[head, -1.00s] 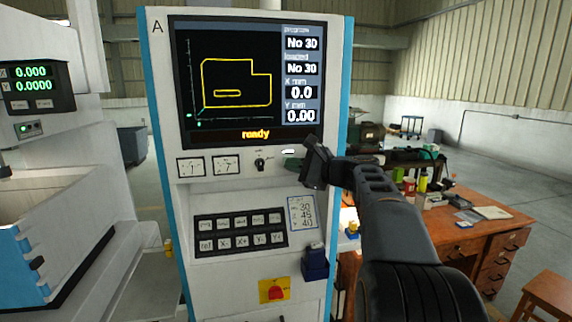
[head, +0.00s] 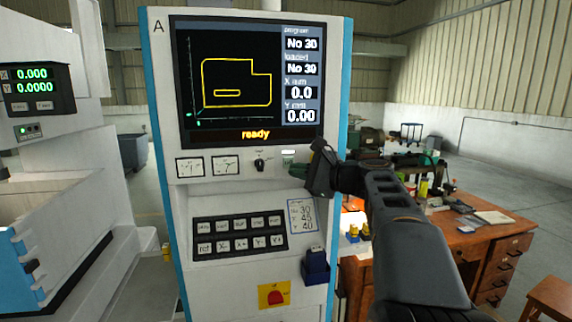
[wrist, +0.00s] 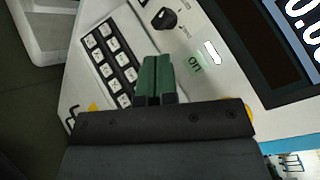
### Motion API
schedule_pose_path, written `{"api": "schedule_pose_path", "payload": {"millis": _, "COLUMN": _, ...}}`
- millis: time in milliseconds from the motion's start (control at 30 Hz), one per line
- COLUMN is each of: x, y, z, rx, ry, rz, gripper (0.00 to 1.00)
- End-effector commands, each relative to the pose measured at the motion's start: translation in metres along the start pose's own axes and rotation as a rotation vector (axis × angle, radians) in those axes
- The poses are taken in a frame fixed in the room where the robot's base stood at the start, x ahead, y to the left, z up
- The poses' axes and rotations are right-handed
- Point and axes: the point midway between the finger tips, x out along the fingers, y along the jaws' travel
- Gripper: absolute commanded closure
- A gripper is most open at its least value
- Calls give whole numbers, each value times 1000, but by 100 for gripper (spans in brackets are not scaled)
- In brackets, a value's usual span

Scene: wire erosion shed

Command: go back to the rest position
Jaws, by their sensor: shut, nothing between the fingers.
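My gripper (head: 298,170) is in front of the right side of the control cabinet, below the screen. Its green fingers are together with nothing between them; they also show in the wrist view (wrist: 155,78), pointing at the panel. The fingers look apart from the panel, though the exact gap is hard to judge. The cabinet (head: 235,180) is white with blue edges. Its screen (head: 250,85) shows a yellow outline, "No 30" twice, X 0.0, Y 0.00 and "ready".
The cabinet carries a keypad (head: 239,235), a rotary knob (head: 259,165), a card (head: 302,216), a dark blue holder (head: 315,267) and a red switch on yellow (head: 273,294). A wooden desk (head: 500,248) with clutter stands behind my arm at right. Open floor lies beyond it.

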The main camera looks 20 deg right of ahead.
Motion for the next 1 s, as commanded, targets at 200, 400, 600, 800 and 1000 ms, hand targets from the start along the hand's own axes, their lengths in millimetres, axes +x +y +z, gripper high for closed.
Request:
{"api": "schedule_pose_path", "payload": {"millis": 200, "x": 0, "y": 0, "z": 0, "rx": 0, "ry": 0, "rz": 0, "gripper": 100}}
{"api": "schedule_pose_path", "payload": {"millis": 400, "x": 0, "y": 0, "z": 0, "rx": -2, "ry": 0, "rz": 0, "gripper": 100}}
{"api": "schedule_pose_path", "payload": {"millis": 600, "x": -4, "y": 45, "z": -52, "rx": -234, "ry": 186, "rz": 164, "gripper": 100}}
{"api": "schedule_pose_path", "payload": {"millis": 800, "x": -25, "y": 176, "z": -87, "rx": -650, "ry": 331, "rz": 675, "gripper": 100}}
{"api": "schedule_pose_path", "payload": {"millis": 1000, "x": -63, "y": 284, "z": -83, "rx": -1137, "ry": 232, "rz": 1163, "gripper": 100}}
